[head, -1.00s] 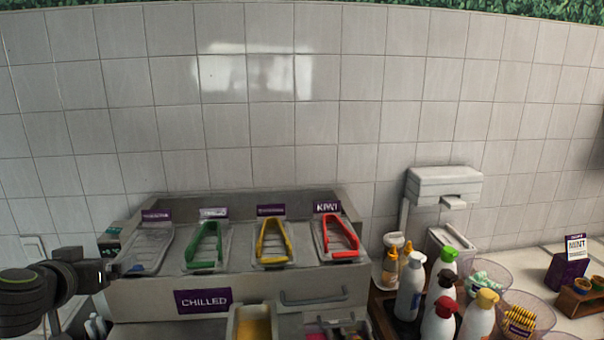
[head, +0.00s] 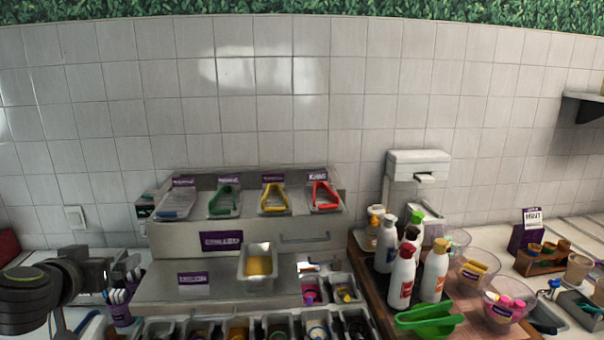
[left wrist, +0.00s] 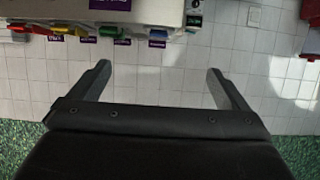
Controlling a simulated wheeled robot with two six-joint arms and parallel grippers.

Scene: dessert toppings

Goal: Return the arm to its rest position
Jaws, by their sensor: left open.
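My left arm comes in at the left edge of the head view, and its gripper (head: 122,268) is in front of the left end of the chilled topping station (head: 205,241). In the left wrist view the two fingers of the left gripper (left wrist: 158,85) stand wide apart with nothing between them. That view shows the tiled wall and the station upside down. My right gripper is in neither view.
Blue, green, yellow and red tongs (head: 324,196) lie on the station's top trays. A purple cup (head: 122,313) stands near my left gripper.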

